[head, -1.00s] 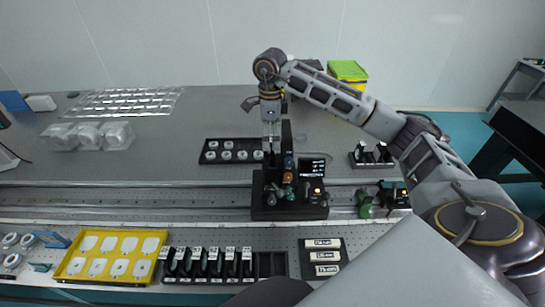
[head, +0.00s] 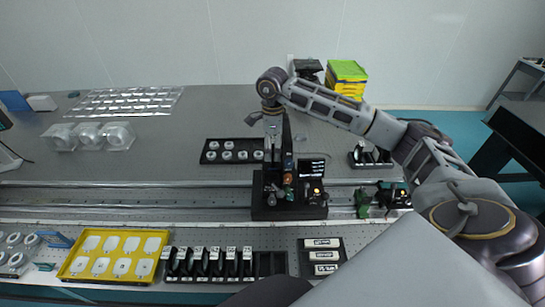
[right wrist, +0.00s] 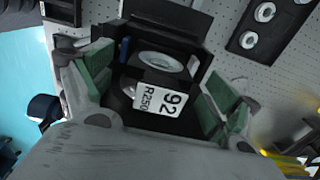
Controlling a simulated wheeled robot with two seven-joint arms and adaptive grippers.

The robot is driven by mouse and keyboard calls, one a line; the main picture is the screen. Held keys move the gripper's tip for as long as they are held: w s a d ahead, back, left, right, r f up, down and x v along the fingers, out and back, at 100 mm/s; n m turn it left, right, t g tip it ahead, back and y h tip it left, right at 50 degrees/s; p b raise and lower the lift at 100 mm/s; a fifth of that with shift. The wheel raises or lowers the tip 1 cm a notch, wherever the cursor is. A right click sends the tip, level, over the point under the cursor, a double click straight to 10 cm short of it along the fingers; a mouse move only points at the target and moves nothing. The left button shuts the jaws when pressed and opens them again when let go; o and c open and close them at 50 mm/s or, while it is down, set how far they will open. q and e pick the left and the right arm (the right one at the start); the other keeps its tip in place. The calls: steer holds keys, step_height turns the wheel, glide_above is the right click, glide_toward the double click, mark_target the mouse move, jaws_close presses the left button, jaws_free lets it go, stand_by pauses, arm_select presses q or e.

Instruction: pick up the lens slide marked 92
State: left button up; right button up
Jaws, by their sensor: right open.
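The lens slide marked 92 (right wrist: 158,100) shows in the right wrist view, with a white label reading "92 R250" and a round lens (right wrist: 160,62) beyond it. It sits in a black holder (right wrist: 175,22). My right gripper (right wrist: 158,78) is open, with one green-padded finger on each side of the slide and gaps between pads and slide. In the head view my right gripper (head: 272,148) points down over the black instrument (head: 268,205) in the middle of the table; the slide cannot be made out there. My left gripper is not in view.
A row of black slides (head: 214,262) and a yellow tray of white pieces (head: 80,268) lie along the front. A black tray with white rings (head: 208,158) is left of the instrument. A small display (head: 312,169) and green parts (head: 363,202) stand to the right.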

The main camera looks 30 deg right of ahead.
steer(key=shift+f, duration=0.8)
steer(key=c, duration=1.2)
steer(key=shift+r, duration=0.15)
step_height(320, 180, up, 14)
steer(key=shift+r+b, duration=0.1)
steer(key=shift+b, duration=0.9)
steer(key=shift+r+p, duration=0.4)
steer(key=shift+r, duration=1.35)
